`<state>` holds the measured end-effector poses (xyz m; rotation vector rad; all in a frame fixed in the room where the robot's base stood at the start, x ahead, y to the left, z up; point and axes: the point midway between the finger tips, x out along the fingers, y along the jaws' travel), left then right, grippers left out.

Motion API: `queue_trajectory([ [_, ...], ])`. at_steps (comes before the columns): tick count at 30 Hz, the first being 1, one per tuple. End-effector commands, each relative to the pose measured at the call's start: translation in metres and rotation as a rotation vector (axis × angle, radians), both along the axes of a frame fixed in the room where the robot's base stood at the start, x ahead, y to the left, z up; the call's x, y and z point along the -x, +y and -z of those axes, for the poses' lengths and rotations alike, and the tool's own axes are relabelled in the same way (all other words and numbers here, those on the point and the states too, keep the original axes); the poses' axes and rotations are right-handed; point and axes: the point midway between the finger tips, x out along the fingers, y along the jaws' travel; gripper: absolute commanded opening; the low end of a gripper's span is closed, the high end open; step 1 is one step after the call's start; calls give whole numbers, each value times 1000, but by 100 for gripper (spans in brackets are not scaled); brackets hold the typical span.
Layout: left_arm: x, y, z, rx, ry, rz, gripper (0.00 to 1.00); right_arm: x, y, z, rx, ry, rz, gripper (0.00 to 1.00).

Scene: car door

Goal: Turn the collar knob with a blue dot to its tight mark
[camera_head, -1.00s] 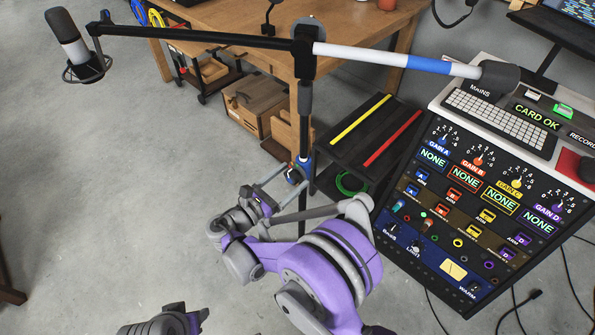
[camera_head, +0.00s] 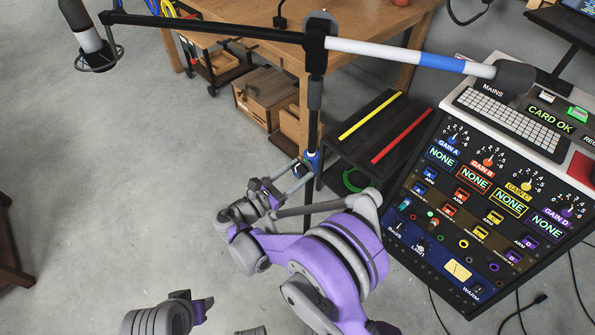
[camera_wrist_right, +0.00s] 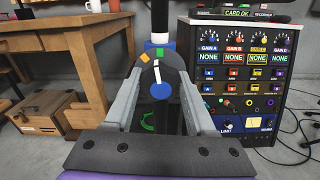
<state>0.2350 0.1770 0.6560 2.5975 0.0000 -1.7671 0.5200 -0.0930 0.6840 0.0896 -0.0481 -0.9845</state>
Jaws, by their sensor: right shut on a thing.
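The collar knob (camera_wrist_right: 159,80) sits on the microphone stand's blue-and-white collar (camera_head: 312,160). In the right wrist view it has a dark round face, a blue dot (camera_wrist_right: 160,91) and a white pointer pointing up. My right gripper (camera_head: 298,170) is shut on the knob, one finger on each side. My left gripper (camera_head: 203,309) shows only partly at the bottom; its jaws are unclear.
The boom (camera_head: 400,54) crosses above my right arm and carries a microphone (camera_head: 82,27) at left. A dark shelf with yellow and red strips (camera_head: 400,137) stands right of the pole, beside the control console (camera_head: 482,205). A wooden bench (camera_head: 235,22) is behind.

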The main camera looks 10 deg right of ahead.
Motion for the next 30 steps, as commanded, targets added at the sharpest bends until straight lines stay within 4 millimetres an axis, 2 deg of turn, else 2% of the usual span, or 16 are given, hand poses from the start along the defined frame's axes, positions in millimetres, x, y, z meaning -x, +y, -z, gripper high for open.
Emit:
queue_trajectory([
  [7,1,0,-5,0,-1,0,50,0,0,-1,-93,-140,1,0],
  [16,1,0,-5,0,-1,0,50,0,0,0,-99,-151,1,0],
  [17,1,0,-5,0,-1,0,50,0,0,0,-99,-151,1,61],
  [18,1,0,-5,0,-1,0,50,0,0,0,-99,-151,1,68],
  [21,1,0,-5,0,-1,0,50,0,0,0,-99,-150,0,86],
  [30,1,0,-5,0,-1,0,50,0,0,0,-99,-150,0,86],
])
